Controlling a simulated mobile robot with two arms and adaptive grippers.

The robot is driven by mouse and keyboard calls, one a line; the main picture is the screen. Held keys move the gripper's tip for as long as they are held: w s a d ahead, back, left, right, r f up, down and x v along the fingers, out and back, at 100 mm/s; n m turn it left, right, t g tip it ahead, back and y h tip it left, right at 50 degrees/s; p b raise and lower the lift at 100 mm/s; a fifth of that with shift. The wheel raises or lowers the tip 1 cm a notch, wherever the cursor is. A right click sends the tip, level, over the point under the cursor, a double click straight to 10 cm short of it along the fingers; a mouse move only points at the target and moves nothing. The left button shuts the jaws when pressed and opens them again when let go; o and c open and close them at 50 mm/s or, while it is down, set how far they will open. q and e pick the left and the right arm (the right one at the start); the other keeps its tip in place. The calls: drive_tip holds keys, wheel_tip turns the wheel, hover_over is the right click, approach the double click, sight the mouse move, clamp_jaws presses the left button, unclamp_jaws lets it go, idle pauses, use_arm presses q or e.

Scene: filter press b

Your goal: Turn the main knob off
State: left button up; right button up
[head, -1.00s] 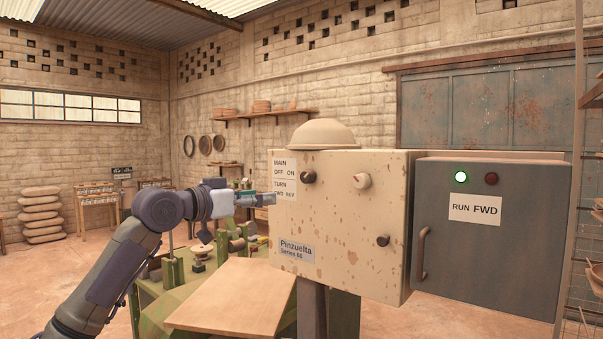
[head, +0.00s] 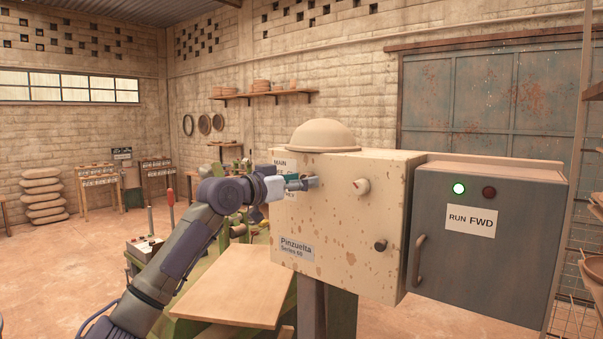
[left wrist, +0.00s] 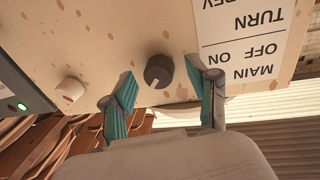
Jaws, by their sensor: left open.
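The beige control box (head: 340,235) stands ahead with its MAIN OFF/ON label (left wrist: 240,60) at its upper left. In the left wrist view the dark main knob (left wrist: 158,71) has a pale pointer line and sits beside the label, which appears upside down. My left gripper (head: 312,183) is open in front of the box's upper left. In the left wrist view its teal fingers (left wrist: 160,76) lie either side of the knob, with gaps showing. My right gripper is out of view.
A white knob (head: 361,187) and a lower dark knob (head: 380,246) are on the same face. A grey cabinet (head: 485,245) marked RUN FWD is to the right, its green lamp (head: 459,189) lit. A wooden board (head: 235,285) is below the box.

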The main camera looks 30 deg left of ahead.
use_arm(q)
drive_tip(key=shift+w, duration=0.25)
clamp_jaws()
